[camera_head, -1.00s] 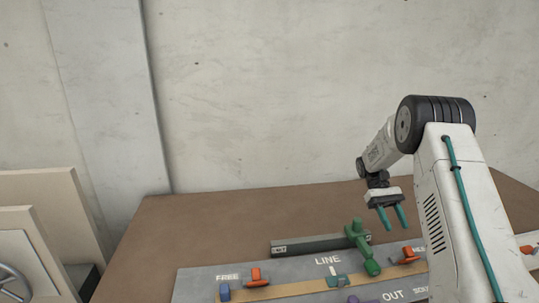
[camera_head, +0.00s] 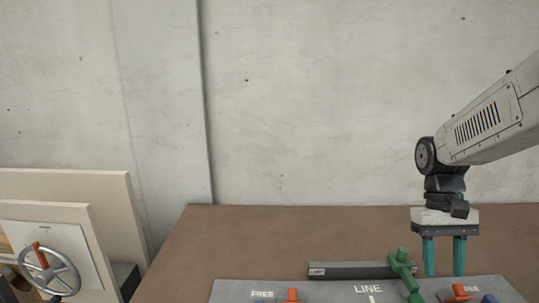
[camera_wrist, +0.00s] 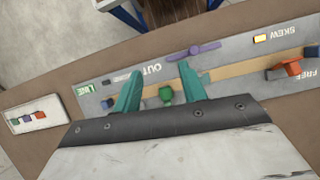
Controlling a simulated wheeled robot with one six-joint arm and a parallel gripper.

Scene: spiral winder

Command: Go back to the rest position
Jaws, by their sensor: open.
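My gripper (camera_head: 444,268) hangs at the right of the head view with its two teal fingers pointing down. It is open, with nothing between the fingers. In front of the wall, it appears above and behind the right part of the grey control panel (camera_head: 330,290). The wrist view shows the spread fingers (camera_wrist: 158,78) over the panel (camera_wrist: 220,92). Whether the fingertips touch anything cannot be told, but no part is seen gripped.
A green lever (camera_head: 403,270) stands by a dark bar (camera_head: 345,270). Orange levers (camera_head: 291,295) sit on the panel; a purple lever (camera_wrist: 193,50) shows too. A small button box (camera_wrist: 35,115) lies beside it. A handwheel (camera_head: 48,272) is at left. The brown tabletop behind (camera_head: 270,235) is clear.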

